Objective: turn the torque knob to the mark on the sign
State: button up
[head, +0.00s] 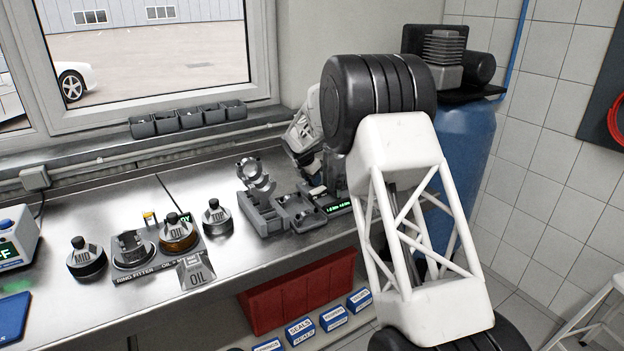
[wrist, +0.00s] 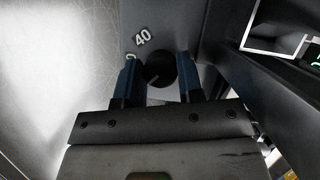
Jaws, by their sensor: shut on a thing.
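The dark round torque knob (wrist: 159,66) shows in the wrist view on a grey panel. My gripper (wrist: 158,75) has its two blue fingers on either side of the knob, shut on it. A white "40" (wrist: 142,38) is printed on the panel just above and left of the knob. Part of another white figure shows beside the left finger. A light line is faintly visible on the knob, but its exact setting is unclear. In the head view my own arm hides the knob and fingertips. I cannot make out a sign bearing a torque mark.
Several grey fixtures (head: 275,212) and a small green display (head: 340,207) stand beside my arm on the steel bench (head: 125,215). Labelled pots, including MID (head: 86,262) and TOP (head: 217,218), stand farther left. A blue tank (head: 478,150) is behind my arm.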

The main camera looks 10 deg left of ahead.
jog(key=shift+r, duration=0.1)
dwell(0.8)
jog(key=o, duration=0.6)
jog(key=shift+v, duration=3.85)
jog(key=shift+o, duration=0.4)
jog(key=shift+a, duration=0.1)
